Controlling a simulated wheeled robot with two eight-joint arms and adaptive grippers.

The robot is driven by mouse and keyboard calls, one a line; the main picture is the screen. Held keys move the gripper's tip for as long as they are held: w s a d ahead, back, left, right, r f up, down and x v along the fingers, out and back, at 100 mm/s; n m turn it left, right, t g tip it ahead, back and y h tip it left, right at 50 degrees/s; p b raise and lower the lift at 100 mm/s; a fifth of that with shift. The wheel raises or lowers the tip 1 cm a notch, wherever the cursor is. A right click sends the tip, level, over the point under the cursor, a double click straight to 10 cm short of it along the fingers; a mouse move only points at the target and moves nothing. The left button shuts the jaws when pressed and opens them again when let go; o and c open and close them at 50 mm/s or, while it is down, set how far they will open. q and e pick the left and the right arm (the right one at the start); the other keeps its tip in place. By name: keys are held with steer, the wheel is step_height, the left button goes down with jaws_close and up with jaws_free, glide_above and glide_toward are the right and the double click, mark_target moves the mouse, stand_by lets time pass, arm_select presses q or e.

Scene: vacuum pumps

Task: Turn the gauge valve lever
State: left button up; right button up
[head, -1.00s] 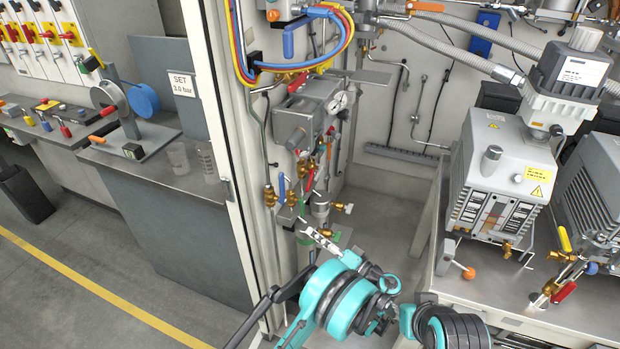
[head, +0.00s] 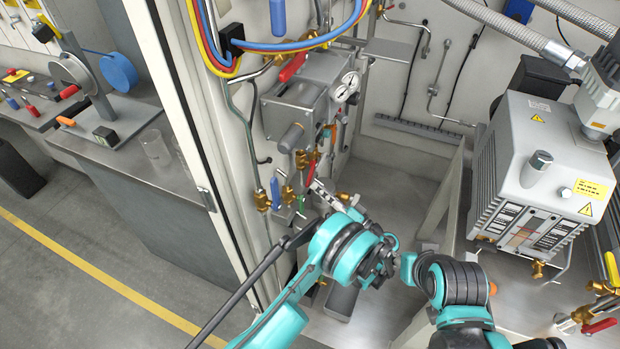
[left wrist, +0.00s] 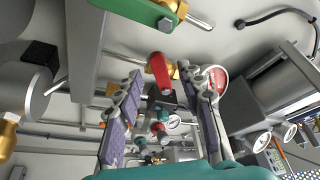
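The red valve lever (left wrist: 160,72) sits on a brass valve between the fingertips of my left gripper (left wrist: 164,78) in the left wrist view. The two fingers are spread open, with no visible grip on it. A round pressure gauge (left wrist: 214,78) shows just behind the right finger. In the head view, the gauge (head: 347,86) is at the grey regulator box (head: 303,95), and a red lever (head: 311,171) is below it. My left gripper (head: 322,190) reaches up to the brass valves there, partly hidden by its own arm.
A blue lever (head: 275,193) and a green lever (left wrist: 140,14) are close to my left gripper. Cables (head: 290,45) hang above the box. A vacuum pump (head: 535,170) stands on the bench at right.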

mark_target(310, 181)
arm_select(q)
steer(key=b+x, duration=0.1)
steer(key=x, duration=0.4)
steer(key=shift+f, duration=0.1)
jaws_close()
